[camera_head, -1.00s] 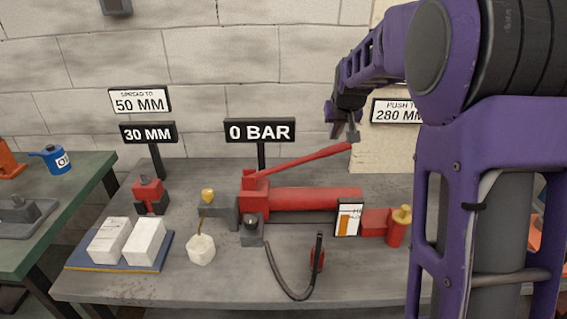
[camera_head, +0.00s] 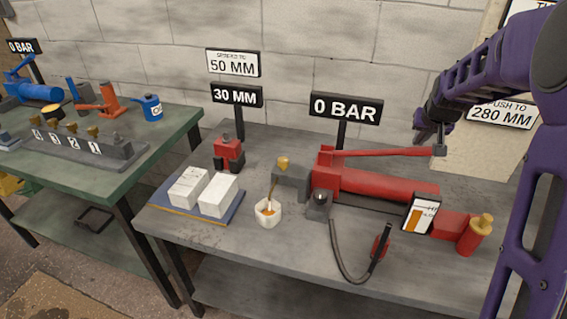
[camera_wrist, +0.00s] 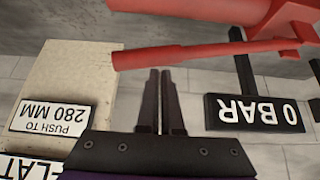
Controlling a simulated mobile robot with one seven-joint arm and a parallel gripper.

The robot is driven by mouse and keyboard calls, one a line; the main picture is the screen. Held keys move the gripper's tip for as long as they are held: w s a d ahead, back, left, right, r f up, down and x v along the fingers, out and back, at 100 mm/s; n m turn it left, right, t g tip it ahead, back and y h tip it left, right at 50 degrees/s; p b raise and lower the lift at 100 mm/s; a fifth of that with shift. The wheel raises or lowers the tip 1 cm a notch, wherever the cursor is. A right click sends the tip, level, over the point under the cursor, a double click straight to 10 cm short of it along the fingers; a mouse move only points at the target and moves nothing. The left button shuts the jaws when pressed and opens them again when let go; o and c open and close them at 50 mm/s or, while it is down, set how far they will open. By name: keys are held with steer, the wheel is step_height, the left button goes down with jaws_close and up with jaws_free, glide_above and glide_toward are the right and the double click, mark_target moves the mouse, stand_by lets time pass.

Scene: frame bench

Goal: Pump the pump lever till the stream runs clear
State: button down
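The red pump lever (camera_head: 385,153) slopes up slightly to the right above the red pump cylinder (camera_head: 390,184). It also crosses the wrist view (camera_wrist: 190,52). My gripper (camera_head: 438,149) is at the lever's free end, pointing down. In the wrist view its fingers (camera_wrist: 162,72) are together with nothing visible between them, tips close to the lever; contact cannot be told. A thin amber-brown stream (camera_head: 271,188) runs from below a gold knob (camera_head: 282,163) into a white cup (camera_head: 268,220), where orange fluid shows. The pump sign (camera_head: 346,107) reads 0 BAR.
A black hose (camera_head: 338,255) curls in front of the pump. A gauge card (camera_head: 421,213) and a gold-capped red part (camera_head: 475,235) stand at the right. White blocks (camera_head: 218,195) lie left of the cup. A green bench (camera_head: 120,185) stands further left.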

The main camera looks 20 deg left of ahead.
mark_target(416, 150)
step_height(416, 150, down, 6)
steer(key=shift+a+f, duration=0.1)
step_height(416, 150, up, 9)
steer(key=p, duration=0.5)
steer(key=shift+f, duration=0.2)
stand_by(0.4)
step_height(416, 150, down, 6)
steer(key=b, duration=0.4)
steer(key=shift+b, duration=0.35)
step_height(416, 150, down, 3)
steer(key=shift+r, duration=0.2)
step_height(416, 150, up, 9)
steer(key=p, duration=0.5)
steer(key=shift+f, duration=0.15)
